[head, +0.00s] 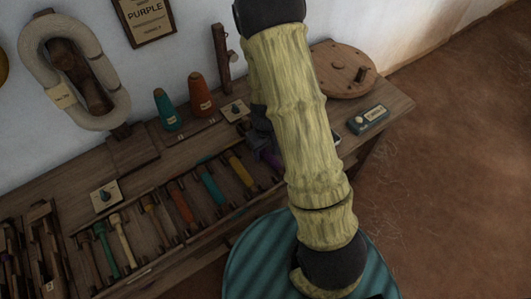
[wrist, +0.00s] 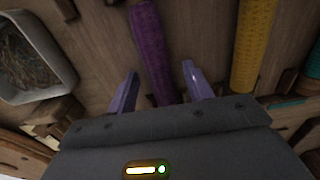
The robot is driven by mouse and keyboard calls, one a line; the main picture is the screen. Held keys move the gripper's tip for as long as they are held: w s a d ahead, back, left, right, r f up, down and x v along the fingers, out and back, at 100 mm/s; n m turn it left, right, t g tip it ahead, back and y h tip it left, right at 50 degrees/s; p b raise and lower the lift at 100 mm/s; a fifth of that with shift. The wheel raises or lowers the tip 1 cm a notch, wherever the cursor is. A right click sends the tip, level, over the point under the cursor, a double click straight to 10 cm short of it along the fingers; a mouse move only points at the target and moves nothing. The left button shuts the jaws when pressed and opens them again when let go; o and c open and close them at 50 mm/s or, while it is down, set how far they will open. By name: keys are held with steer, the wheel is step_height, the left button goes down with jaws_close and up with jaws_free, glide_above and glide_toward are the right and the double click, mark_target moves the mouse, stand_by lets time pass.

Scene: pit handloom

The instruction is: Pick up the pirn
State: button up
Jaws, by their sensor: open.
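A purple wound pirn (wrist: 153,45) lies in the wooden rack in the wrist view. My gripper (wrist: 159,80) is over it with its two purple-tinted fingers spread, one on each side. The pirn runs between the fingers, and its lower end goes out of sight behind the gripper body. I cannot tell whether the fingers touch it. In the head view my gripper (head: 266,146) is at the right end of the rack, mostly hidden behind my arm. A patch of purple shows there, but I cannot tell whether it is pirn or finger.
A yellow pirn (wrist: 252,45) lies just right of my gripper; a tray of thread scraps (wrist: 30,58) is at left. Several other pirns lie along the rack (head: 150,268). Teal (head: 167,112) and red (head: 200,97) cones stand behind. A PURPLE sign (head: 148,20) hangs above.

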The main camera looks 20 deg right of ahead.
mark_target(265, 150)
stand_by(0.4)
steer(key=c, duration=1.1)
steer(key=shift+r, duration=0.15)
step_height(265, 150, up, 10)
steer(key=shift+f+p, duration=0.1)
steer(key=shift+p, duration=1.05)
steer(key=shift+f, duration=0.1)
